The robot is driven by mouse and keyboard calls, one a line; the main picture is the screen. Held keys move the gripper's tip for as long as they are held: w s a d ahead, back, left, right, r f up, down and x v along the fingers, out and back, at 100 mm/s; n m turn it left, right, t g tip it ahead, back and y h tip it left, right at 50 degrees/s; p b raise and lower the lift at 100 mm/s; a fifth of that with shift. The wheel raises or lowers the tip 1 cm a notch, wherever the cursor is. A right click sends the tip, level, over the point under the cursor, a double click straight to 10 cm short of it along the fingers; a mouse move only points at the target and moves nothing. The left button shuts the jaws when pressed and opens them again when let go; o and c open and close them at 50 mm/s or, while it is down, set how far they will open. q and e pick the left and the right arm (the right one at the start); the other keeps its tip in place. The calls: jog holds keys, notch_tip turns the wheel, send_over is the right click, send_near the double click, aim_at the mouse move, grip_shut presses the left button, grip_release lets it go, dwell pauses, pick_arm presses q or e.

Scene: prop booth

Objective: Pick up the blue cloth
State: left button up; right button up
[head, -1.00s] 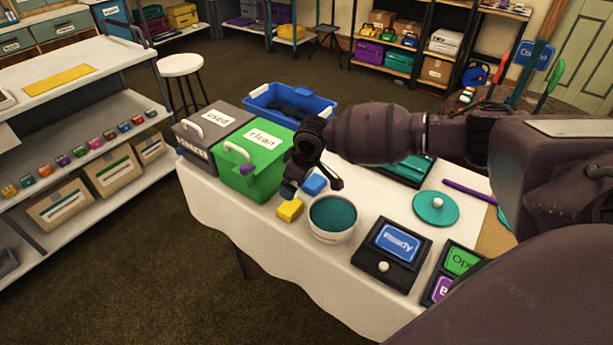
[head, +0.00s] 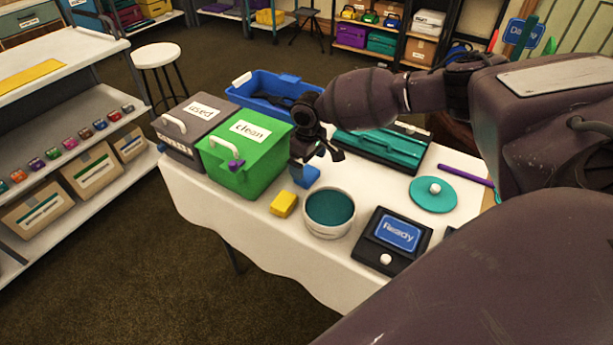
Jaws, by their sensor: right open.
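The blue cloth (head: 307,178) is a small folded block on the white-covered table, beside a yellow folded cloth (head: 284,204) and behind a round white bowl (head: 329,231) with teal inside. My right gripper (head: 318,161) is open and points down just above and behind the blue cloth in the head view. The gripper's fingers hide the cloth's upper edge. No contact is clear, and nothing shows between the fingers. My left gripper is not in view.
A green bin marked clean (head: 245,172) stands close left of the cloths, with a grey bin marked used (head: 188,133) beyond it. A blue crate (head: 268,88) is behind. A dark box with a Ready screen (head: 385,257) and a teal lid (head: 421,196) lie to the right.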

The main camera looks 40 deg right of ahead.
aim_at(307, 172)
notch_tip(307, 172, down, 5)
jog(key=shift+w+a+r+b, duration=0.1)
jog(key=shift+r+b, duration=0.05)
jog(key=shift+b, duration=0.35)
jog(key=c, duration=1)
